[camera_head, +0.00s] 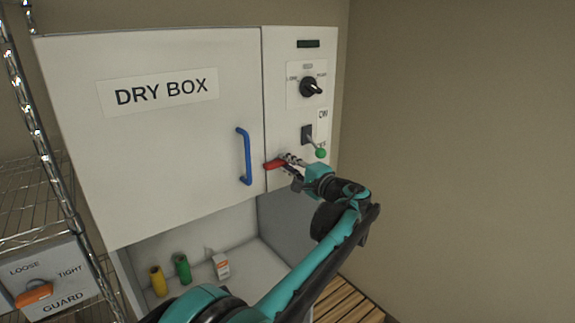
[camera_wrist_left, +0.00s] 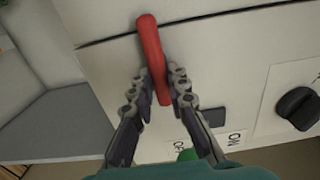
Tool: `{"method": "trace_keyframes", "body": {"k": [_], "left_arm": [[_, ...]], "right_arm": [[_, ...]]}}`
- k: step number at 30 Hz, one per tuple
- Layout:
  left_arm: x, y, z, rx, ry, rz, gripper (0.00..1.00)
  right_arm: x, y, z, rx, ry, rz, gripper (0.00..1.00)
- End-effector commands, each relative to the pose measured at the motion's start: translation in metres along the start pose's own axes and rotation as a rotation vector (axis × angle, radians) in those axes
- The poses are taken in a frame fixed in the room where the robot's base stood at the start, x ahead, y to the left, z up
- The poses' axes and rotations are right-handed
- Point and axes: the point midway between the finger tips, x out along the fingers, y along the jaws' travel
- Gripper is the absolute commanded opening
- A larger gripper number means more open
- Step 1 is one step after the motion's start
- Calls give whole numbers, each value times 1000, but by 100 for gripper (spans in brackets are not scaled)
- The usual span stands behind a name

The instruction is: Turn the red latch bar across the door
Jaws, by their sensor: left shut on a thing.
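The red latch bar (camera_head: 273,166) is on the white cabinet, at the seam between the DRY BOX door (camera_head: 165,140) and the right-hand control panel. It lies nearly level, and its left end reaches across the seam onto the door's edge. My left gripper (camera_head: 287,163) is shut on the bar from the panel side. In the left wrist view the bar (camera_wrist_left: 150,45) stands between the two fingers (camera_wrist_left: 158,84), with its far end past the dark seam. The fingers hide part of it in the head view. My right gripper is out of view.
A blue door handle (camera_head: 245,156) is left of the latch. Above the gripper are a green-tipped toggle lever (camera_head: 320,152) and a black knob (camera_head: 310,87).

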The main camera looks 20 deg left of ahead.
Motion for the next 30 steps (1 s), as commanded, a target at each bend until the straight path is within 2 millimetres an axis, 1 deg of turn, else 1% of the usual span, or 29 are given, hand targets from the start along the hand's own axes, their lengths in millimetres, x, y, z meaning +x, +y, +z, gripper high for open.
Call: {"method": "trace_keyframes", "body": {"k": [15, 16, 17, 18, 26, 30], "left_arm": [[0, 0, 0, 21, 1, 0, 0], [0, 0, 0, 21, 1, 0, 18], [0, 0, 0, 21, 1, 0, 26], [0, 0, 0, 21, 1, 0, 36], [0, 0, 0, 20, 1, 0, 36], [-7, 0, -1, 20, 3, 0, 36]], "right_arm": [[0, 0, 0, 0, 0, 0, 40], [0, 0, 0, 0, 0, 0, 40], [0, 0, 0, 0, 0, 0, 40], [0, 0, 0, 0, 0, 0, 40], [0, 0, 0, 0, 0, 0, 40], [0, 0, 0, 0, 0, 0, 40]]}}
